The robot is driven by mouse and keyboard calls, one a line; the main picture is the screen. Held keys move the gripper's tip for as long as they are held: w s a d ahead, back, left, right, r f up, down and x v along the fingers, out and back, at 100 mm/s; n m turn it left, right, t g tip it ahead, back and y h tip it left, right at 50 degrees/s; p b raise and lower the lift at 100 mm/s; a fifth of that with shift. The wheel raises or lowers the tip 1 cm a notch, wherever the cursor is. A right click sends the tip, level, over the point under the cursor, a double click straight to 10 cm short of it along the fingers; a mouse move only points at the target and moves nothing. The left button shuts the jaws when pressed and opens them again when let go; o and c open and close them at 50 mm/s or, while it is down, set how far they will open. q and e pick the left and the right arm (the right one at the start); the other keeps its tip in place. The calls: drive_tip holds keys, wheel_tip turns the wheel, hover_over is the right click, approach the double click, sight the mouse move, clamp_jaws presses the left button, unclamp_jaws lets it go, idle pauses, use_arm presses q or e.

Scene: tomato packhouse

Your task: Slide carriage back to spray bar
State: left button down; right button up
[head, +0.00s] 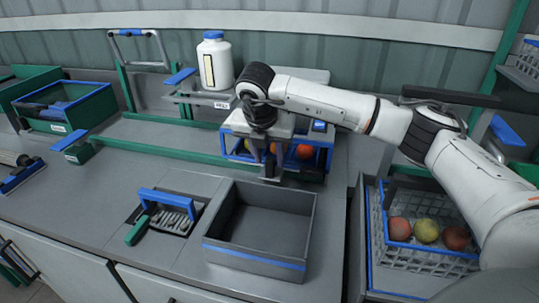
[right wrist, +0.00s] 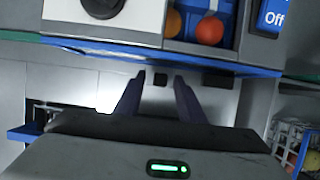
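The blue-framed carriage (head: 317,172) stands at the back of the bench at the right end of a green rail (head: 160,149), with red and orange tomatoes inside. Its blue front edge (right wrist: 225,67) crosses the right wrist view. My right gripper (head: 270,172) is at the carriage's front in the head view, covering part of it. In the right wrist view its two fingers (right wrist: 158,82) stand apart, with a small dark block showing between their tips. I cannot tell whether they touch it. I cannot clearly make out the spray bar. My left gripper is not in view.
A white bottle (head: 215,64) stands on a grey stand behind the rail. An empty grey tray (head: 254,263) and a blue-handled tool (head: 167,199) are in front. A wire crate of tomatoes (head: 424,262) is at right. A blue "Off" label (right wrist: 274,16) sits beside the carriage.

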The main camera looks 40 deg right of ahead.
drive_tip(key=shift+f, duration=0.25)
clamp_jaws()
drive_tip(key=shift+w, duration=0.1)
